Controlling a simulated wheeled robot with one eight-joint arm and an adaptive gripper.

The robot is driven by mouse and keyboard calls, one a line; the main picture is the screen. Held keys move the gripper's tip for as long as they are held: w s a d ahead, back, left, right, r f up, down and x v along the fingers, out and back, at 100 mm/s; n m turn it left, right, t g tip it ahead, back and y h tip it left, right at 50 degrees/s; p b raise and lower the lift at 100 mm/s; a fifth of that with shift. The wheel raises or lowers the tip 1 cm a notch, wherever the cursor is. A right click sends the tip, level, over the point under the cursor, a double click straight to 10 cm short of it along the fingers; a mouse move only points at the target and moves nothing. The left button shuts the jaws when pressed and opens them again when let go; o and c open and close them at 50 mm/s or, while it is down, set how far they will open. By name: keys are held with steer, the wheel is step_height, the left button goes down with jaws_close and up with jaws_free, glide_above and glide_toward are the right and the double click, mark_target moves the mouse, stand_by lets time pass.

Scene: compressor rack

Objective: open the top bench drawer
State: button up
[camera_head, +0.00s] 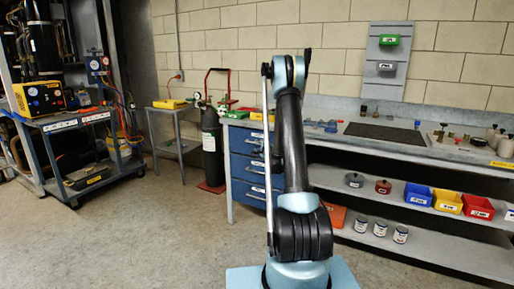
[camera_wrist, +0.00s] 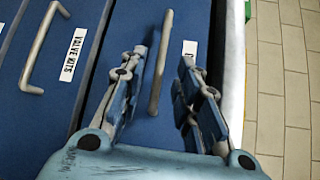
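The top bench drawer (camera_wrist: 190,18) is a blue front at the right of the wrist view, beside the bench's pale top edge. It looks closed. Its long grey bar handle (camera_wrist: 165,33) lies between the two fingers of my gripper (camera_wrist: 164,58), with a visible gap on either side. My gripper is open. A white label on this drawer is partly hidden by the right finger. In the head view the top drawer (camera_head: 240,140) shows left of my arm, at the left end of the bench. My arm hides the gripper's fingers there.
The drawer below, labelled VALVE KITS (camera_wrist: 72,42), has its own handle (camera_wrist: 45,48). The bench top (camera_head: 430,145) carries small tools and a dark mat. A dark gas cylinder (camera_head: 211,145) on a red hand truck stands left of the drawers. Floor at front left is clear.

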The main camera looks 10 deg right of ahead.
steer(key=shift+x, duration=2.6)
jaws_close()
